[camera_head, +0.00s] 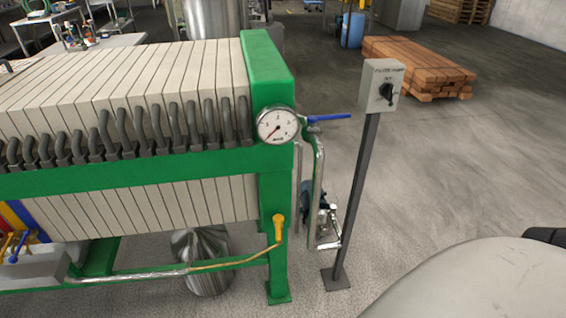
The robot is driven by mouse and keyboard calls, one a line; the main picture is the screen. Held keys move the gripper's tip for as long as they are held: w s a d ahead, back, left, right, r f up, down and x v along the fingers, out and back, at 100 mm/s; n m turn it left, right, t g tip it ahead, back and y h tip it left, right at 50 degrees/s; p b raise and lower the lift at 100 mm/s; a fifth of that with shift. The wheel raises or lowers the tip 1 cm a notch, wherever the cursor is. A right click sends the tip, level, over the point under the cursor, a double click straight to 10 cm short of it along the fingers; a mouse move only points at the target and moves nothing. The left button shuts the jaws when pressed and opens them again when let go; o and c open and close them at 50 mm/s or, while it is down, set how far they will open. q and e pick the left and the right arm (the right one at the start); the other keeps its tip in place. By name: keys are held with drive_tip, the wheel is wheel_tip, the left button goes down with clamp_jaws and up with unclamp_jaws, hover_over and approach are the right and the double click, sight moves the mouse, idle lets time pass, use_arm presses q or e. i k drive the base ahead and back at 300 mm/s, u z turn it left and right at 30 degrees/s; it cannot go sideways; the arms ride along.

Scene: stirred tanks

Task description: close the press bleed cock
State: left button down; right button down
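The green filter press (265,65) with pale plates fills the left. A valve with a blue lever (330,117) sits beside the round pressure gauge (278,126) at its right end; the lever points right, roughly level. A small yellow handle (278,228) stands roughly upright at the end of a thin yellow pipe (235,262) by the press's right leg. Which of these is the bleed cock I cannot tell; no label on either is readable. The gauge needle points to the lower left. Neither gripper is in view.
A grey switch box (381,86) on a post (356,200) stands right of the press. A small pump (318,205) with pipes sits between them. Stacked timber (420,65) lies behind. A large rounded grey surface fills the lower right. Floor (480,170) right of the post is clear.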

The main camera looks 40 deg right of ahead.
sight(278, 230)
drive_tip(key=z, duration=0.2)
drive_tip(key=k, duration=0.45)
drive_tip(key=z, duration=0.85)
drive_tip(key=i, duration=0.5)
